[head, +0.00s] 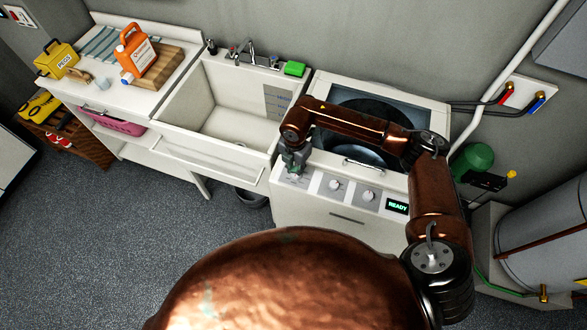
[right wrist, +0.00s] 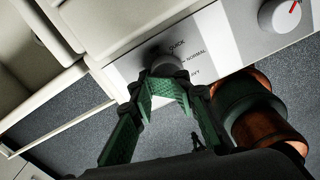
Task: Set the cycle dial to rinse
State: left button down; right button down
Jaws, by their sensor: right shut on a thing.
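The washer's control panel (head: 318,190) carries a row of dials along its front. The leftmost one, the cycle dial (right wrist: 165,64), shows in the right wrist view with the labels QUICK, NORMAL and one ending in "VY". I see no rinse label, and the dial's pointer is hidden. My right gripper (head: 294,168) is at this leftmost dial. In the right wrist view its green fingers (right wrist: 163,88) are shut on the dial. My left gripper is not in view.
Two more dials, a middle one (head: 335,185) and a right one (head: 368,196), sit beside a display (head: 397,206) reading READY. The washer lid (head: 405,97) lies behind my right arm.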

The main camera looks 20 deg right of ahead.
jog(key=shift+s+d+f, duration=0.4)
jog(key=shift+s, duration=0.05)
jog(key=c, duration=2.3)
grip_release()
jog(key=o, duration=0.5)
jog(key=shift+s+d+r, duration=0.1)
jog(key=shift+s, duration=0.1)
jog(key=o, duration=0.3)
jog(key=shift+w+r, duration=0.1)
jog(key=shift+w, duration=0.1)
jog(key=shift+o, duration=0.2)
jog(key=shift+a, duration=0.2)
jog(key=shift+r, duration=0.15)
jog(key=shift+r, duration=0.35)
notch_tip(320, 180, up, 11)
